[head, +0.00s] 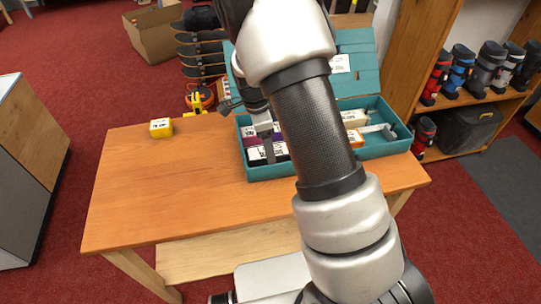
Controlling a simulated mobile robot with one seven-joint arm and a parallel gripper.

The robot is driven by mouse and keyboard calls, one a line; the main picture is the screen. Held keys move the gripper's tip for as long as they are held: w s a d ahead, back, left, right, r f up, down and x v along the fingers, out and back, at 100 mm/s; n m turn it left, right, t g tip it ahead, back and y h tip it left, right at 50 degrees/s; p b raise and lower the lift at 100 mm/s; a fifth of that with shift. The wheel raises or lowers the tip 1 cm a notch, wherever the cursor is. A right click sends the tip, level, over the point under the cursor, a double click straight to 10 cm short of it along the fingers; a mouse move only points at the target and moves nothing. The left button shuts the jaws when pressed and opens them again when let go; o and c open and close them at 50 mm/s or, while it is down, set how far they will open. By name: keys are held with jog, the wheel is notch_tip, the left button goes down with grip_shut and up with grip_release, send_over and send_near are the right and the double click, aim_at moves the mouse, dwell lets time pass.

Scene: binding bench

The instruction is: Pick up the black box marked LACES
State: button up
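A teal case (320,172) stands open on the wooden bench, with several small boxes inside. A dark box with a white label (256,154) lies at the front left of the case; its lettering is too small to read, so I cannot tell if it says LACES. My gripper (267,150) points down into the left part of the case, over or at this dark box. The fingers are small and partly overlapping, so I cannot tell if they touch it or are open. My arm hides the middle of the case.
A purple box (249,135) and an orange-and-white box (354,137) are also in the case. The bench's left half (150,185) is mostly clear.

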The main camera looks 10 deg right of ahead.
jog(key=f, duration=0.1)
jog(key=d+f, duration=0.1)
jog(key=f, duration=0.2)
jog(key=shift+w+d+f, duration=0.15)
jog(key=shift+w, duration=0.25)
jog(key=shift+s+f, duration=0.25)
jog(key=shift+f, duration=0.2)
jog(key=c, duration=0.7)
jog(key=o, duration=0.7)
jog(key=shift+s+f, duration=0.1)
jog(key=a+r, duration=0.3)
jog(key=r, duration=1.4)
jog(key=d+r+y+p, duration=0.1)
jog(key=d+y+p, duration=0.1)
jog(key=d+p, duration=0.25)
jog(key=f, duration=0.4)
jog(key=f+p, duration=0.1)
jog(key=f, duration=0.7)
jog(key=shift+w+a, duration=0.15)
jog(key=shift+w, duration=0.15)
jog(key=shift+s+a+f+p, duration=0.1)
jog(key=shift+f+p, duration=0.15)
jog(key=shift+f, duration=0.65)
jog(key=shift+w+a+f+p, duration=0.1)
jog(key=shift+f+p, duration=0.1)
jog(key=shift+f, duration=0.75)
jog(key=shift+s+a+f+p, duration=0.1)
jog(key=shift+f+p, duration=0.15)
jog(key=shift+f, duration=0.65)
